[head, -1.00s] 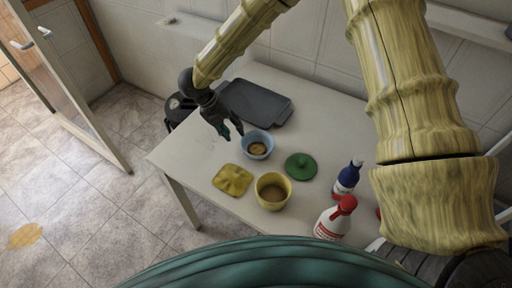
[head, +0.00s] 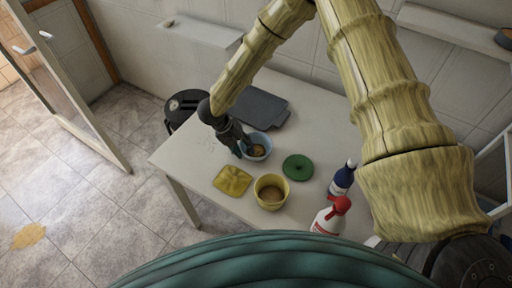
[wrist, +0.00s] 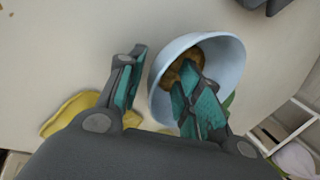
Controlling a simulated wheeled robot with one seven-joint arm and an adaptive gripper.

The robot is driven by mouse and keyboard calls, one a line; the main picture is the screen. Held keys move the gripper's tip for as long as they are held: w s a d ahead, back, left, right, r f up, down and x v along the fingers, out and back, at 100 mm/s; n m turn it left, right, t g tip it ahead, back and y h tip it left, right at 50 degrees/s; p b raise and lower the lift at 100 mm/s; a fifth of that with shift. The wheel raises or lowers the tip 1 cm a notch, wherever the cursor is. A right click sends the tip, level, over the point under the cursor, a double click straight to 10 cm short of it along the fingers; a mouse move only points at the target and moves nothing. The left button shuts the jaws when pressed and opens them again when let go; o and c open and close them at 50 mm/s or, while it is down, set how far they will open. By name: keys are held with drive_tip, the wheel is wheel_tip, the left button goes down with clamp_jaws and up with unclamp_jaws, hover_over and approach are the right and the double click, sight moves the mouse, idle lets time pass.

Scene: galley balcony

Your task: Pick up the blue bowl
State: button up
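The blue bowl (head: 267,144) stands on the white table with something brown inside it. It also shows large in the wrist view (wrist: 226,62). My gripper (head: 243,148) is down at the bowl's left side. In the wrist view my gripper (wrist: 157,72) has its fingers apart. One teal-padded finger is outside the bowl, to the left of its wall. The other finger reaches inside the bowl over the brown contents. The bowl's wall lies between them, with a gap visible on the outer side.
A yellow bowl (head: 270,201), a yellow cloth-like piece (head: 232,181) and a green lid (head: 298,167) lie close by on the table (head: 200,146). A dark tray (head: 260,106) lies behind. A blue bottle (head: 341,181) and a red-topped white bottle (head: 328,220) stand at right.

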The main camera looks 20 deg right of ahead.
drive_tip(key=shift+d+f, duration=0.2)
drive_tip(key=shift+f, duration=0.3)
clamp_jaws()
wheel_tip(320, 180, up, 10)
drive_tip(key=b, duration=0.3)
idle(0.3)
